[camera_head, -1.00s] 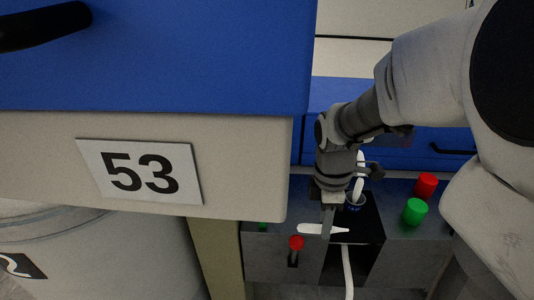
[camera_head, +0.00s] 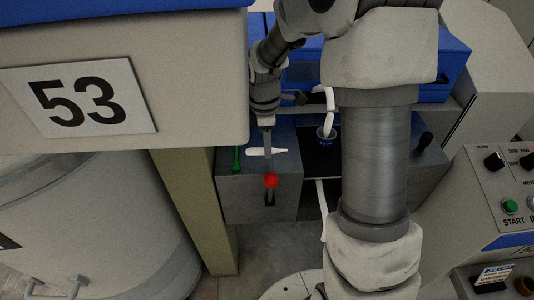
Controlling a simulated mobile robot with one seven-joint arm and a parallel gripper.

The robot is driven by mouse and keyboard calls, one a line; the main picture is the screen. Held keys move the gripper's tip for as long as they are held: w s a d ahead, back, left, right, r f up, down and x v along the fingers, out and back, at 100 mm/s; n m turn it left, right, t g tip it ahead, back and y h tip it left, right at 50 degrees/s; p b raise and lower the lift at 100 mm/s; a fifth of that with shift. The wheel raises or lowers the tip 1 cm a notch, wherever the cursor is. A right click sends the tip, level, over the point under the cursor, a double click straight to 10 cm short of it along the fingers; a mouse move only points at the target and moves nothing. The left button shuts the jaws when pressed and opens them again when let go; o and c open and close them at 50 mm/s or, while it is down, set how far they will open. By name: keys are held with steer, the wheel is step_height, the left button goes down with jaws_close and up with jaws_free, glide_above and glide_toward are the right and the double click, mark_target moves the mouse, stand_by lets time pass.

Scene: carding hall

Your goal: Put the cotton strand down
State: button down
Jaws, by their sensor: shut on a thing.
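My gripper (camera_head: 267,148) points down over the grey metal box top left of the black channel. It is shut on a short white cotton strand (camera_head: 279,151), which sticks out to both sides of the fingers. The strand lies level, close above or touching the grey top (camera_head: 285,137); I cannot tell which. Another white strand (camera_head: 321,190) hangs down in front of the black channel, and a white piece curves above the blue-rimmed ring (camera_head: 326,131).
A red-knobbed lever (camera_head: 271,181) stands just in front of the held strand, and a green rod (camera_head: 236,160) is to its left. The cabinet marked 53 (camera_head: 130,115) is at left. A control panel (camera_head: 510,185) is at right. My arm hides the box's right part.

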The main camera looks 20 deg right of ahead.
steer(key=shift+f+b, duration=0.3)
steer(key=shift+f, duration=1.6)
steer(key=shift+f, duration=0.1)
steer(key=shift+f, duration=0.15)
steer(key=c, duration=0.7)
jaws_free()
step_height(320, 180, up, 8)
steer(key=shift+a+r+p, duration=0.1)
steer(key=shift+a+p, duration=0.05)
steer(key=shift+p, duration=0.5)
